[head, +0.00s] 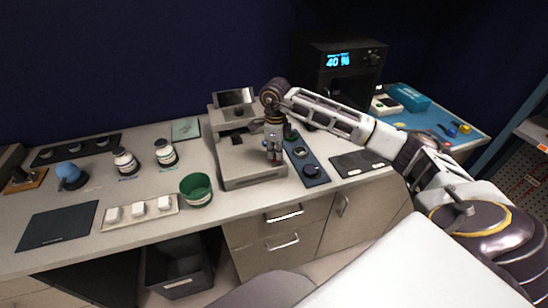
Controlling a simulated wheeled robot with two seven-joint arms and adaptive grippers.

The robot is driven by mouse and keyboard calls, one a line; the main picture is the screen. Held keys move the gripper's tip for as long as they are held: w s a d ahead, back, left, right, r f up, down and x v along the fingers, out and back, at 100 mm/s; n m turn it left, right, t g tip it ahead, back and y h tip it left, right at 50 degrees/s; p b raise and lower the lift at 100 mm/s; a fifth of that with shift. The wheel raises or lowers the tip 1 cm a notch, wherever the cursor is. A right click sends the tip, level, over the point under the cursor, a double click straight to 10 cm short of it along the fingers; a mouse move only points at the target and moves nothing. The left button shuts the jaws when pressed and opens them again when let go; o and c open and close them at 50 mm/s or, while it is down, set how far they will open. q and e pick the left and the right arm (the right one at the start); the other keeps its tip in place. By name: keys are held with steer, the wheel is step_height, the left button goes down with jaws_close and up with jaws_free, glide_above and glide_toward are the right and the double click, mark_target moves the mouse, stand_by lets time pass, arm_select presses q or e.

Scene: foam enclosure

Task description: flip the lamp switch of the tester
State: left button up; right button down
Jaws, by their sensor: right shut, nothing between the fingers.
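The tester looks to be the beige-grey bench device (240,162) in the middle of the counter, with a tilted dark screen (234,97) at its back. My right gripper (274,158) points down over the right part of this device and is shut and empty. I cannot tell whether its fingertips touch the surface. The lamp switch cannot be made out; the gripper covers part of the device's top. My left gripper is not in view.
A green bowl (196,188) stands just left of the device, near a tray of white blocks (139,212). A blue strip with round parts (306,163) lies close on the right. Two jars (125,161) stand further left. A dark box showing 40 % (341,75) stands behind.

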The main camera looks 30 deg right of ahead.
steer(key=shift+f+b, duration=0.35)
steer(key=shift+f, duration=0.2)
stand_by(0.5)
steer(key=shift+r, duration=0.2)
steer(key=shift+r+p, duration=1.95)
steer(key=shift+r, duration=1.45)
